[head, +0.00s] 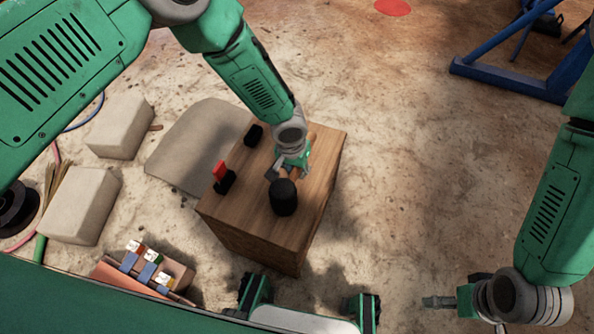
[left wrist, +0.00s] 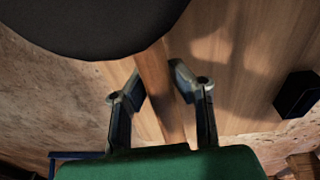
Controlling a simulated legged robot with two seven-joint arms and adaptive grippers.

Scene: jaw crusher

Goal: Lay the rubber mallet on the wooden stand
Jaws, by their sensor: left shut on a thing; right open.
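The rubber mallet has a black head (head: 284,197) and a wooden handle (left wrist: 160,88). My left gripper (head: 287,171) is shut on the handle, over the top of the wooden stand (head: 240,214). In the left wrist view the handle runs between the fingers of the gripper (left wrist: 162,92), and the black head (left wrist: 95,22) fills the upper left. The mallet is over the front middle of the stand's top; I cannot tell whether it touches the wood. My right gripper (head: 436,302) is open and empty at the lower right, away from the stand.
On the stand's top are a red-and-black item (head: 222,179) and a black block (head: 253,135), at its left and back. Pale blocks (head: 83,205) and a box with small items (head: 150,268) lie left. A blue frame (head: 510,80) stands back right. The floor right of the stand is clear.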

